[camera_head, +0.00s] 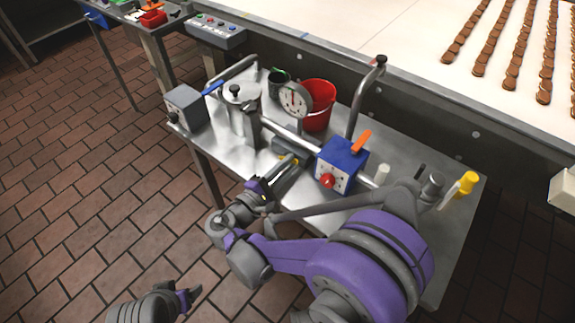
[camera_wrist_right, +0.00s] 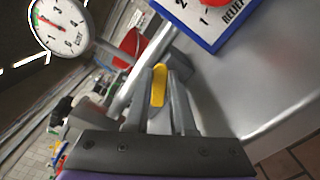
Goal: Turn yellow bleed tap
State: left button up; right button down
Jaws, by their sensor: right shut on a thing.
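The yellow bleed tap (camera_wrist_right: 158,87) is a small yellow lever low on the pipework; in the head view a little of its yellow (camera_head: 289,158) shows at my fingertips. My right gripper (camera_head: 286,168) reaches in from the front of the steel table. In the wrist view its two grey fingers (camera_wrist_right: 160,100) stand on either side of the lever and are shut on it. The tap's body is mostly hidden behind the fingers. My left gripper (camera_head: 191,293) hangs low over the floor, away from the table; its finger gap is too small to judge.
A blue relief box (camera_head: 342,165) with a red knob and orange lever stands right of my right gripper. A dial gauge (camera_head: 294,100), red bucket (camera_head: 319,103) and steel vessel (camera_head: 240,105) stand behind. Another yellow handle (camera_head: 467,182) is at the table's right.

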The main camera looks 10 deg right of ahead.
aim_at(280, 157)
jog(key=n, duration=0.3)
jog(key=r+n, duration=0.1)
jog(key=shift+w+a+r+n, duration=0.1)
jog(key=shift+w+a+n, duration=0.2)
jog(key=shift+w, duration=0.1)
jog(key=shift+w+a+r+n, duration=0.1)
jog(key=shift+w+a+n, duration=0.1)
jog(key=shift+n, duration=0.55)
jog(key=shift+w+a+r+n, duration=0.1)
jog(key=shift+w+r+n, duration=0.05)
jog(key=shift+n, duration=0.65)
jog(key=shift+w+a+r+n, duration=0.1)
jog(key=shift+w+a+n, duration=0.1)
jog(key=shift+n, duration=0.55)
jog(key=c, duration=0.8)
grip_release()
jog(key=shift+o, duration=0.2)
